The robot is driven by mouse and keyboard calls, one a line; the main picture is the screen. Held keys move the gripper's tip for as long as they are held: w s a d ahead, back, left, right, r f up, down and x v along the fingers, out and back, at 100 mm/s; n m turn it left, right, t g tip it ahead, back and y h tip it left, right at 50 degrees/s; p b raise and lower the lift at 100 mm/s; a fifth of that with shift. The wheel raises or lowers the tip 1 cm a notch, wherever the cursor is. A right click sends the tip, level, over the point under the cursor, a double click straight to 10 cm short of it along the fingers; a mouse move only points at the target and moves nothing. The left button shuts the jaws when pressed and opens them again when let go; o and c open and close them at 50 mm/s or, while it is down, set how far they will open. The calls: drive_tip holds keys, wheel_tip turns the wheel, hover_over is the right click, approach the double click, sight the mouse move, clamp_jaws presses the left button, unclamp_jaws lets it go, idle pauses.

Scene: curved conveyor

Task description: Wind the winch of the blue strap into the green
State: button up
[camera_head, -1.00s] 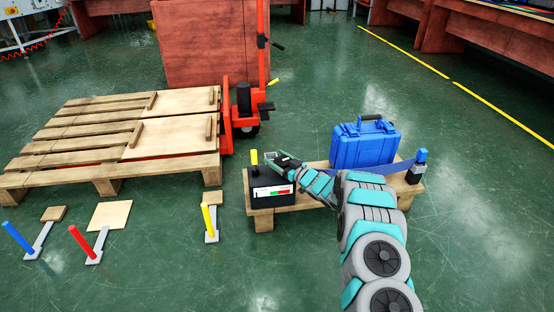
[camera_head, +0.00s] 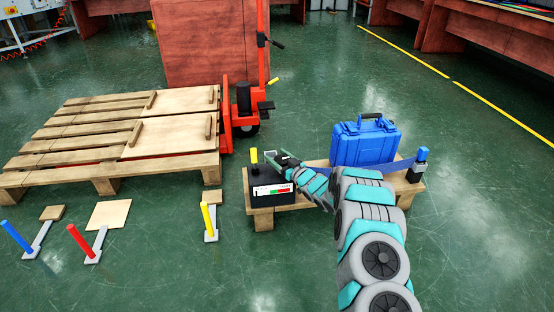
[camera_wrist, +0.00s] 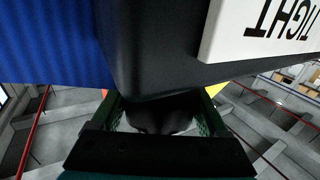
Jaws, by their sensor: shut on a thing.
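The winch (camera_head: 265,178) is a black box at the left end of a low wooden stand. Its front has a white gauge strip (camera_head: 272,190) with a red and a green zone; the pointer is too small to read. A yellow-topped handle (camera_head: 253,156) stands upright at its left. The blue strap (camera_head: 402,165) runs past the blue case to a blue-topped post at the right. My gripper (camera_head: 284,158) is at the top of the winch. In the wrist view my gripper (camera_wrist: 163,118) is shut on a black part of the winch, below a white "TIGHT" label (camera_wrist: 270,30).
A blue case (camera_head: 365,144) sits on the wooden stand (camera_head: 262,219). A pallet (camera_head: 60,159) and a red pallet truck (camera_head: 229,120) are at the left and behind. Blue, red and yellow levers (camera_head: 207,218) stand on the floor at the left. The floor at the right is clear.

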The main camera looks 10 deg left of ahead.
drive_tip(key=m+t+h+b, duration=0.1)
drive_tip(key=h, duration=0.1)
drive_tip(key=m+t+h+b, duration=0.1)
drive_tip(key=m+t+h, duration=0.1)
drive_tip(key=shift+w+d+f, duration=0.1)
drive_tip(key=shift+f, duration=0.1)
drive_tip(key=h, duration=0.1)
drive_tip(key=m+h, duration=0.1)
drive_tip(key=m+t+h, duration=0.1)
drive_tip(key=shift+w+d+r, duration=0.15)
drive_tip(key=shift+d+r, duration=0.05)
drive_tip(key=shift+d, duration=0.05)
drive_tip(key=m+h, duration=0.2)
drive_tip(key=h, duration=0.1)
drive_tip(key=d+m+t+h+p, duration=0.1)
drive_tip(key=m+h, duration=0.1)
drive_tip(key=h, duration=0.1)
drive_tip(key=shift+w+r, duration=0.1)
drive_tip(key=shift+d+m+h+p, duration=0.3)
drive_tip(key=shift+m+h+p, duration=0.3)
drive_tip(key=shift+h, duration=0.5)
drive_tip(key=shift+d+m+h, duration=0.1)
drive_tip(key=shift+m+h, duration=0.2)
drive_tip(key=o, duration=1.2)
drive_tip(key=shift+o, duration=0.2)
